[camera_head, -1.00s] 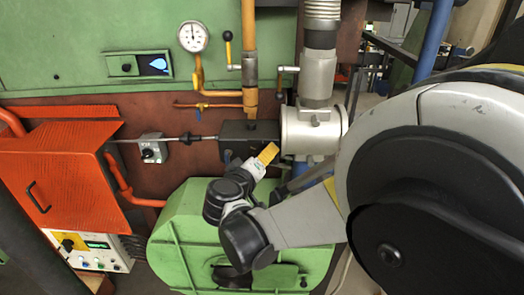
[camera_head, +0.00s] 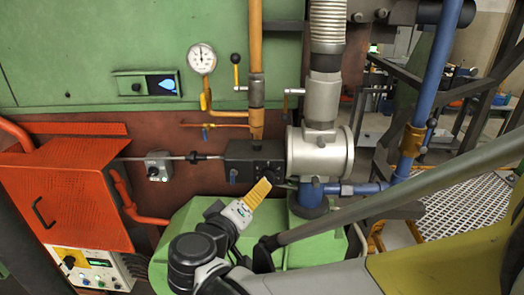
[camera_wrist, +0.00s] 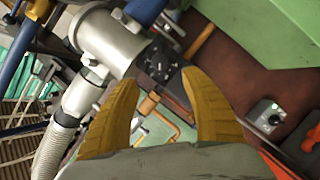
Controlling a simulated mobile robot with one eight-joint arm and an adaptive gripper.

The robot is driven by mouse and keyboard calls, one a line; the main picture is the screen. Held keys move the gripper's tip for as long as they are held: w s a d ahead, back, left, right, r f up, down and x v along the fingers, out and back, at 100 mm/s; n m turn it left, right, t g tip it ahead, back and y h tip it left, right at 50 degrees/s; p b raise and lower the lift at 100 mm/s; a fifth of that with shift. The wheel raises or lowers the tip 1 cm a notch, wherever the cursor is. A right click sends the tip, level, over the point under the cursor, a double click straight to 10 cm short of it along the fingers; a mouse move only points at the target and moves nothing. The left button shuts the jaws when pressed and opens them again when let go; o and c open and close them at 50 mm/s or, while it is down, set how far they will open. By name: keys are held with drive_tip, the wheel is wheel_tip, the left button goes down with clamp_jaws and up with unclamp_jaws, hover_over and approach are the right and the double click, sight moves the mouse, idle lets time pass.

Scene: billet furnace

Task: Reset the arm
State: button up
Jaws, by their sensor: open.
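My gripper (camera_head: 257,194) shows in the head view at the lower middle, with yellow fingers, in front of the green housing and just below the dark valve block (camera_head: 253,163). In the wrist view my gripper (camera_wrist: 165,105) has its two yellow fingers spread apart with nothing between them. The dark block (camera_wrist: 162,62) and the silver pipe body (camera_wrist: 105,42) lie beyond the fingertips. My arm runs across the lower right of the head view. Part of its links is out of the picture.
A silver flanged pipe (camera_head: 320,152) and a blue pipe (camera_head: 425,90) stand right of the block. A pressure gauge (camera_head: 202,58) and orange pipe (camera_head: 256,50) are above. The orange cabinet (camera_head: 70,190) is at left, the green housing (camera_head: 185,222) below. Metal grating (camera_head: 470,205) lies at right.

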drive_tip(key=s+d+f+m+g+b, duration=0.1)
drive_tip(key=s+d+f+g+b, duration=0.15)
drive_tip(key=d+f, duration=0.35)
drive_tip(key=s+d+f+m+g+b, duration=0.15)
drive_tip(key=d+f+b, duration=0.25)
drive_tip(key=d, duration=0.5)
drive_tip(key=s+d+f+m+g+y+b, duration=0.3)
drive_tip(key=s+d+f+b, duration=0.4)
drive_tip(key=s+f, duration=0.3)
drive_tip(key=shift+s+m+y+b, duration=0.45)
drive_tip(key=shift+s+y+b, duration=0.45)
drive_tip(key=shift+s, duration=0.2)
idle(1.1)
